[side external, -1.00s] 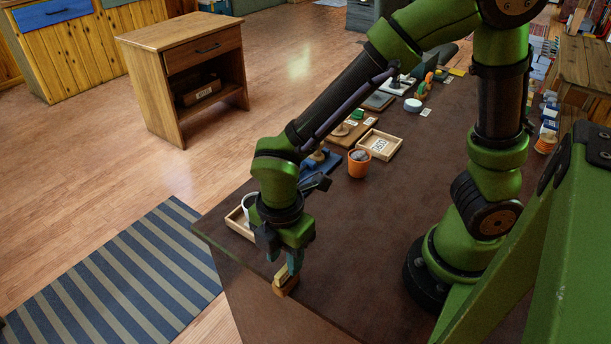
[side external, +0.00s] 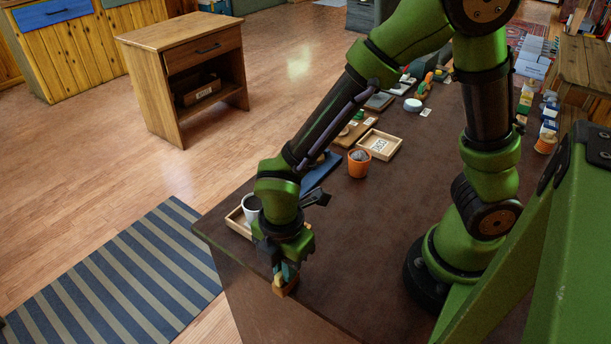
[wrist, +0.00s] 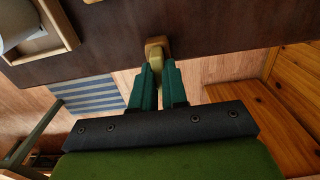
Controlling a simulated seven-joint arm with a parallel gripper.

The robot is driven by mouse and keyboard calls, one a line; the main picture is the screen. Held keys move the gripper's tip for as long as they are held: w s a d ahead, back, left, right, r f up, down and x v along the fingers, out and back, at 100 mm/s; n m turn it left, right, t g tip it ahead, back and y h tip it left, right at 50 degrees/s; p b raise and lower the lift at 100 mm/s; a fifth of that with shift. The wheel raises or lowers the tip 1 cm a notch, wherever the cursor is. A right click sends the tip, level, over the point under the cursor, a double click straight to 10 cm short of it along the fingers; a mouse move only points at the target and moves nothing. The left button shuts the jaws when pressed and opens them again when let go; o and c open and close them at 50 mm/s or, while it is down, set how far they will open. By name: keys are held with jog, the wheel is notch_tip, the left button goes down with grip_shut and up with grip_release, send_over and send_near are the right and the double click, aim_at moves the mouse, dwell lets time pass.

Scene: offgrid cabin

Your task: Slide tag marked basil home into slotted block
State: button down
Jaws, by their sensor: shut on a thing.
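In the wrist view the block (wrist: 165,42) is at the table's edge, just beyond the fingertips (wrist: 159,70). My gripper is shut on a pale yellow tag (wrist: 154,65), held between the green fingers. The tag's far end meets or overlaps the block; how deep it sits in the slot I cannot tell. No basil lettering is readable. The fingers hide much of the tag in the side view.
A wooden tray (side external: 236,222) with a white cup (side external: 251,205) stands close left of my gripper. An orange pot (side external: 358,164) and another wooden tray (side external: 391,150) are farther back. The table's edge runs beside the block; the table's middle is clear.

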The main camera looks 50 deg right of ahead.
jog(key=shift+r, duration=0.7)
dwell(0.6)
jog(key=shift+r, duration=1.55)
jog(key=w+d+r, duration=0.2)
jog(key=d, duration=0.3)
jog(key=w+d+r, duration=0.2)
jog(key=d+r, duration=0.1)
jog(key=d, duration=0.2)
jog(key=shift+w+d, duration=0.25)
jog(key=shift+f, duration=0.15)
jog(key=shift+f, duration=2.85)
jog(key=shift+f, duration=1.7)
